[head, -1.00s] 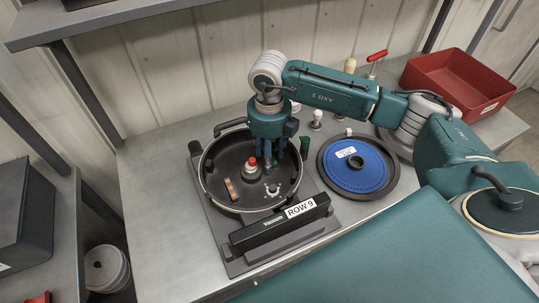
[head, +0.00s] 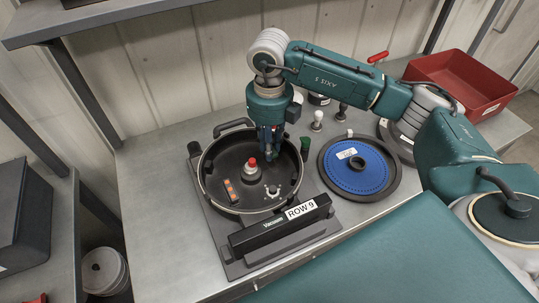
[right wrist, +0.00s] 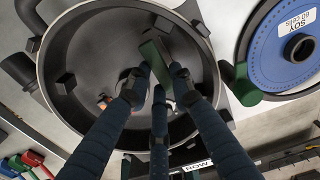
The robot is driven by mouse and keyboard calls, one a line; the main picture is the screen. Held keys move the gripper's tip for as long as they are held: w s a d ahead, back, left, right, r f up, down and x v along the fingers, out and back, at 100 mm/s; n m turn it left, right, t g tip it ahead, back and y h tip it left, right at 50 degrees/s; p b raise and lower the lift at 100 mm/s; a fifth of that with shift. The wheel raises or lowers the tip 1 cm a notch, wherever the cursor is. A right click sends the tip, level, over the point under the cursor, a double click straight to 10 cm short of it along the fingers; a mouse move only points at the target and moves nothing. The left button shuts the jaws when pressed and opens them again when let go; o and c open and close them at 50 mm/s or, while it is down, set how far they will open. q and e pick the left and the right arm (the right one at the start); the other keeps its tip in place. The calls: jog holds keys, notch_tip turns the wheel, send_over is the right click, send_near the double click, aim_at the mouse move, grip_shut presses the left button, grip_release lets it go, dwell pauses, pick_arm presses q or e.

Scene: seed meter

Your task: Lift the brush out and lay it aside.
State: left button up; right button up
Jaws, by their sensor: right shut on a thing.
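My right gripper (head: 272,150) is over the back right part of the round black seed meter housing (head: 206,205), pointing down. In the right wrist view its dark fingers (right wrist: 158,88) are closed around a dark block with a green face, which I take to be the brush (right wrist: 154,58). The brush is hardly visible in the head view, hidden by the fingers. I cannot tell how far it is above the housing floor. Inside the housing are a red-topped hub (head: 251,165), an orange-marked strip (head: 230,190) and a small pale knob (head: 272,191). My left gripper is not in view.
A blue seed disc (head: 360,177) lies in a dark round cover right of the housing. A green upright piece (head: 305,146) stands at the housing's right rim. Small knobbed tools (head: 317,120) stand behind. A red bin (head: 460,82) is back right. The left bench (head: 160,195) is clear.

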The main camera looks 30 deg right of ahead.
notch_tip(320, 180, up, 7)
jog(key=shift+w+f+b, duration=0.1)
jog(key=shift+f+b, duration=0.05)
jog(key=shift+b, duration=0.7)
notch_tip(320, 180, up, 9)
jog(key=shift+a, duration=0.1)
